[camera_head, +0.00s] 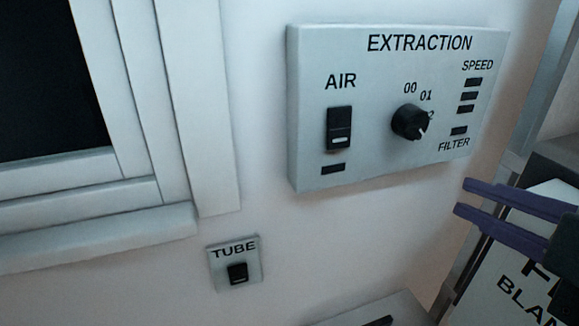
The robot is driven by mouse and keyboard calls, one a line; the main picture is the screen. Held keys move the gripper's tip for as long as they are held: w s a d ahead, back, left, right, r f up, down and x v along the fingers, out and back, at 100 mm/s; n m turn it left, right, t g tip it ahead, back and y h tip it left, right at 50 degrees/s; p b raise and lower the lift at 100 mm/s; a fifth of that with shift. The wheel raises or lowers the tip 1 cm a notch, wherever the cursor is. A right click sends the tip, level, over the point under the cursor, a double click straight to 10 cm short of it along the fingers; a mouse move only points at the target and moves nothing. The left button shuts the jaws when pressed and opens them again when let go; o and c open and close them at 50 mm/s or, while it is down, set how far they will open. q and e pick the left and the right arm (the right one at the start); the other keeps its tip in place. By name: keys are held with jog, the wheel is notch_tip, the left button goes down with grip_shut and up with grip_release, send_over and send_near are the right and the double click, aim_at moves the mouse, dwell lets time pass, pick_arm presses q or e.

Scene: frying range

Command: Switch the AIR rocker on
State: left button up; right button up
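The AIR rocker (339,129) is a black upright switch with a light mark on its lower half. It sits on the left part of the pale EXTRACTION panel (400,170) on the wall, under the AIR label. A small dark indicator (333,169) below it looks unlit. My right gripper (461,198) has two purple fingers that come in from the right edge, below and right of the panel. The fingers are apart with a gap between them, and nothing shows in the gap. They do not touch the panel. My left gripper is not in view.
A black rotary knob (409,122) stands out right of the rocker, near dark SPEED and FILTER indicators. A TUBE switch (237,273) is lower left. A window frame (180,100) fills the left side. A box marked BLAN (520,290) is at lower right. Wall below the panel is clear.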

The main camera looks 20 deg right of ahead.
jog(key=a+n+t+y+b, duration=0.1)
jog(key=n, duration=0.1)
jog(key=a+n+t+y+b, duration=0.1)
jog(key=a+n, duration=0.1)
jog(key=n, duration=0.1)
jog(key=shift+w+a+f+n+t+y+b, duration=0.25)
jog(key=shift+w+n+t+y+b, duration=0.05)
jog(key=shift+w+t+y+b, duration=0.1)
grip_shut()
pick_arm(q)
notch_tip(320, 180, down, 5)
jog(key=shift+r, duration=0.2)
pick_arm(e)
jog(key=shift+a+r+n+y, duration=0.25)
jog(key=shift+r+n+y, duration=0.05)
jog(key=shift+n, duration=0.1)
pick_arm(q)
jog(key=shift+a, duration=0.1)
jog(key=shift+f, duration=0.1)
